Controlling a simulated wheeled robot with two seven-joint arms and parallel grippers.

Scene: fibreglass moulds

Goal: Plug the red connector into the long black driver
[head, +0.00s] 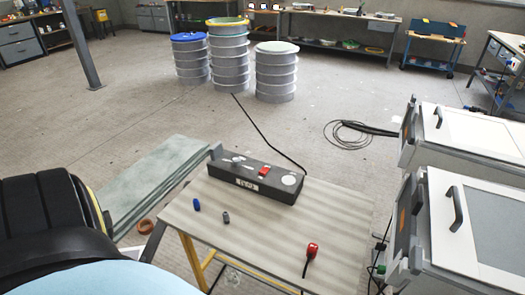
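The long black driver (275,190) is a dark box lying across the back of a small table. Its top carries a red part, a round white disc and small fittings, and its front has a white label. The red connector (312,249) lies near the table's front right, apart from the driver. A short black cable runs from it toward the front edge. A blue connector (196,204) and a dark grey connector (226,217) lie at the table's left. Neither of my grippers is in view.
The table top (265,240) is otherwise mostly clear. A black cable runs from the driver's far side toward stacked drums (229,70). White-fronted cabinets (480,220) stand close on the right. Greenish sheets (150,175) and an orange roll (145,226) lie left on the floor.

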